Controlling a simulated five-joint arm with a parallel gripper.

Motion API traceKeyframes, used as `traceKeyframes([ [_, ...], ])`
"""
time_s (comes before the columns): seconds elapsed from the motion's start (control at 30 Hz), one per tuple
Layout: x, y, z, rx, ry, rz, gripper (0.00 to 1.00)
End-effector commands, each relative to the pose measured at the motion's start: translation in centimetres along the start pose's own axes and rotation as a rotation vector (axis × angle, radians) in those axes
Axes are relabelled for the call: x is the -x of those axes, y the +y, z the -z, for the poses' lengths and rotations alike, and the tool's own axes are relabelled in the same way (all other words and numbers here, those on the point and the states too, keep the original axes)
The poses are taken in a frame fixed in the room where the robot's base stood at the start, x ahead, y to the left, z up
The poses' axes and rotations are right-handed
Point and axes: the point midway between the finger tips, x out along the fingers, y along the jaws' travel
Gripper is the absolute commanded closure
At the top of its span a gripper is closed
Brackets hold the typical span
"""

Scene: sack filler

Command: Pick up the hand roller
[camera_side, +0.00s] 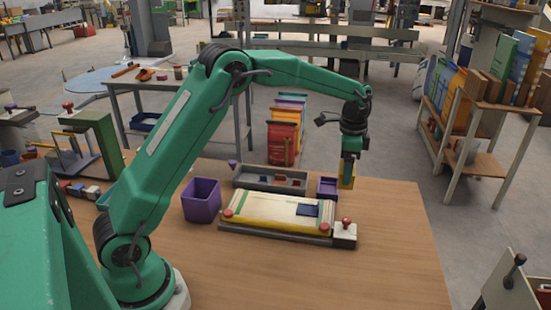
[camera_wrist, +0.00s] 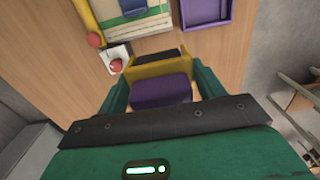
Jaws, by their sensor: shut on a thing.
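The hand roller has a yellow frame, a dark roller and a purple grip (camera_wrist: 160,91). In the wrist view it lies between the two green fingers of my gripper (camera_wrist: 163,84), which is shut on it. In the side view my gripper (camera_side: 350,168) points down near the back right of the table, and the yellow part of the roller (camera_side: 347,182) shows below it. The fingers hide part of the roller there. I cannot tell whether the roller touches the table or hangs just above it.
A small purple tray (camera_side: 327,194) stands just left of the roller. A pale sack panel (camera_side: 270,211) lies in front, with a red-knobbed white block (camera_side: 344,236) at its right end. A purple bin (camera_side: 201,204) and grey tray (camera_side: 252,183) stand further left. The table's right side is clear.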

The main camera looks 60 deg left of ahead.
Motion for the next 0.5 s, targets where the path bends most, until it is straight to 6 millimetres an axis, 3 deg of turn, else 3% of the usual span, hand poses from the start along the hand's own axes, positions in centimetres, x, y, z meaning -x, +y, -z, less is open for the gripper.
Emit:
traceKeyframes([
  [0.5,0.74,1.10,0.49,0.001,0.001,0.001,0.55],
])
